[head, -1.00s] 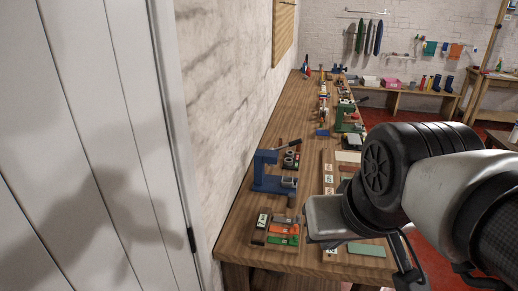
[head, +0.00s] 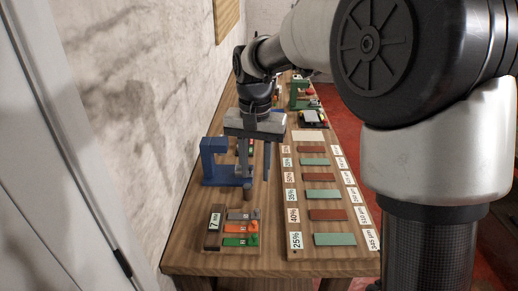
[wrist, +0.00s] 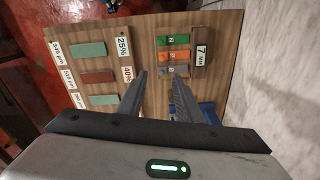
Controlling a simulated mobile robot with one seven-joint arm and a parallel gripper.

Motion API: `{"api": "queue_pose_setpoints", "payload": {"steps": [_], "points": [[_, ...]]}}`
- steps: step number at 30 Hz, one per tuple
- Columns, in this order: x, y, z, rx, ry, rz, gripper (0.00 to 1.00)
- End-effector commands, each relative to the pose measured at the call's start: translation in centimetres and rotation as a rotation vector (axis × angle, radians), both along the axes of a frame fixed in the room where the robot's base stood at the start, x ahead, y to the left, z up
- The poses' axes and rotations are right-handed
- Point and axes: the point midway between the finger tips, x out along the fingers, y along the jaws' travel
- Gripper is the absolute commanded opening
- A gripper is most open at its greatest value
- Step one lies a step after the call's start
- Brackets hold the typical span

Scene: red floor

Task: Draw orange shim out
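The orange shim (head: 238,228) lies in a small wooden holder (head: 213,241) marked "7", at the near left of the bench. It sits between a grey shim (head: 242,214) and a green shim (head: 239,242). In the wrist view the orange shim (wrist: 174,56) lies beyond the fingertips, between the green shim (wrist: 173,40) and the grey one (wrist: 173,71). My gripper (head: 256,180) points down above the bench, behind the holder and right of a blue press. In the wrist view my gripper (wrist: 160,80) has its fingers apart with nothing between them.
A board (head: 330,268) of labelled green and brown plates lies to the right. A wall bounds the left. Bare bench lies in front of the holder.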

Motion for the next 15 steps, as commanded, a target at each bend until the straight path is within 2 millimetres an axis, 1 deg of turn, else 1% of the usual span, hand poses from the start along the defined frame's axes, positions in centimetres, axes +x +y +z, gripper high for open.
{"api": "queue_pose_setpoints", "payload": {"steps": [1,4,8,10,15], "points": [[0.6,0.7,-1.2,0.001,0.016,-0.007,0.32],[1.2,1.4,-2.1,0.001,0.033,-0.022,0.32],[1.4,1.6,-3.0,0.0,0.04,-0.026,0.32],[1.3,1.5,-3.9,-0.001,0.041,-0.026,0.32],[1.2,1.5,-7.3,-0.001,0.043,-0.026,0.32]]}}
